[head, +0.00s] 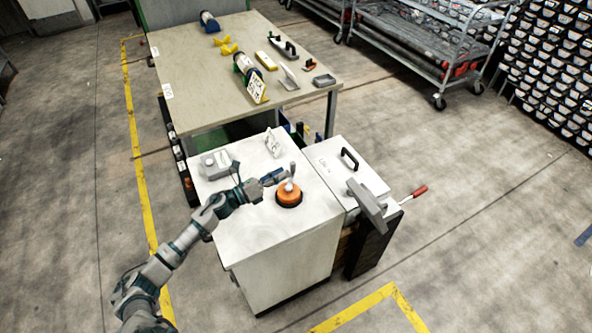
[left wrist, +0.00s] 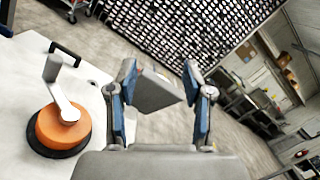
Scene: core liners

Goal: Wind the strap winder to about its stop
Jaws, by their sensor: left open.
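The strap winder (head: 289,196) is an orange drum on a black base, standing on the white cabinet top (head: 285,232). Its grey crank arm and upright handle (head: 292,176) rise from the drum. In the left wrist view the winder (left wrist: 60,130) is at the left, with its crank handle (left wrist: 53,69) pointing up and away from the drum. My left gripper (head: 276,177) is beside the handle in the head view. In the left wrist view my left gripper (left wrist: 159,72) is open, and the handle lies outside the fingers, to their left. My right gripper is not in view.
A grey box-shaped device (head: 367,199) stands right of the winder, near a red-handled lever (head: 413,193). A grey instrument (head: 215,164) and a small sign (head: 272,142) stand on the cabinet. A workbench (head: 190,82) with several tools is behind. The cabinet's front top is clear.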

